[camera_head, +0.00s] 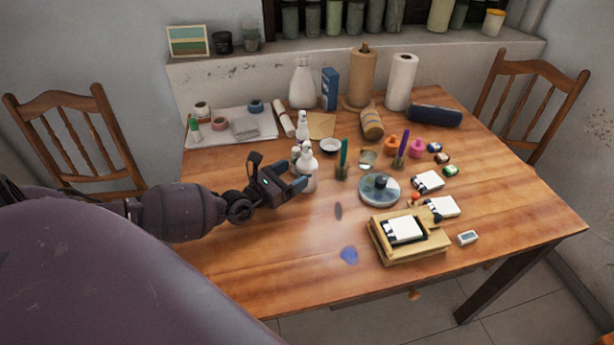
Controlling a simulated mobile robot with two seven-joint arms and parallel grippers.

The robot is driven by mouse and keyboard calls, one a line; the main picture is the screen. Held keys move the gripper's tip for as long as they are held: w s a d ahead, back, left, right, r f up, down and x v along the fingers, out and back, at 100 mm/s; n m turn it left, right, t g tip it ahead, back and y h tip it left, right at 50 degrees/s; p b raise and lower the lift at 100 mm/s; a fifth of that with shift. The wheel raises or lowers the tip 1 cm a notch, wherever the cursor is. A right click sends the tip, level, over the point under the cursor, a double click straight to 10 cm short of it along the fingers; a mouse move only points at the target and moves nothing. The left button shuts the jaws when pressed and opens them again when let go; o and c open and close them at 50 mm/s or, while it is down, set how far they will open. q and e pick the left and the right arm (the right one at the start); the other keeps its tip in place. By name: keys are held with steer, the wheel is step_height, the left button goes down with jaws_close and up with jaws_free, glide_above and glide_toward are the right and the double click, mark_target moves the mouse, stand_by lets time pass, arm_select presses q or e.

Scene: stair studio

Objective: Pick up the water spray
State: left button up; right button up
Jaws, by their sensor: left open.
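A white spray bottle (308,168) stands upright on the wooden table (260,245), left of the table's middle. A second white bottle with a spray-like top (303,127) stands farther back, and a smaller bottle top (295,153) shows just behind the near one. I cannot tell for sure which of them is the water spray. My left gripper (280,173) is open at the left side of the near bottle, with its fingertips close to it. I see nothing between its fingers, and cannot tell whether it touches the bottle. My right gripper is out of view.
A green-handled tool in a small pot (343,165) and a round dish (379,190) stand right of the bottles. A white bowl (330,146) and paper rolls (401,82) are behind. A wooden block with a white card (404,231) lies in front. The table's front left is mostly clear.

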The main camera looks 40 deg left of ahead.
arm_select(q)
steer(key=shift+x, duration=2.65)
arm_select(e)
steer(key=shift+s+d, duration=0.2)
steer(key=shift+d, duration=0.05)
arm_select(q)
steer(key=c, duration=0.8)
steer(key=shift+r+p, duration=0.3)
steer(key=shift+r, duration=0.2)
step_height(320, 180, up, 13)
steer(key=p, duration=0.4)
steer(key=shift+d+f+p, duration=0.1)
steer(key=shift+f+p, duration=0.15)
steer(key=shift+p, duration=0.1)
step_height(320, 180, up, 5)
steer(key=p, duration=0.4)
glide_above(299, 169)
steer(key=w, duration=0.3)
steer(key=shift+s+d+r+p, duration=0.1)
steer(key=shift+d+r+p, duration=0.1)
steer(key=shift+r+p, duration=0.55)
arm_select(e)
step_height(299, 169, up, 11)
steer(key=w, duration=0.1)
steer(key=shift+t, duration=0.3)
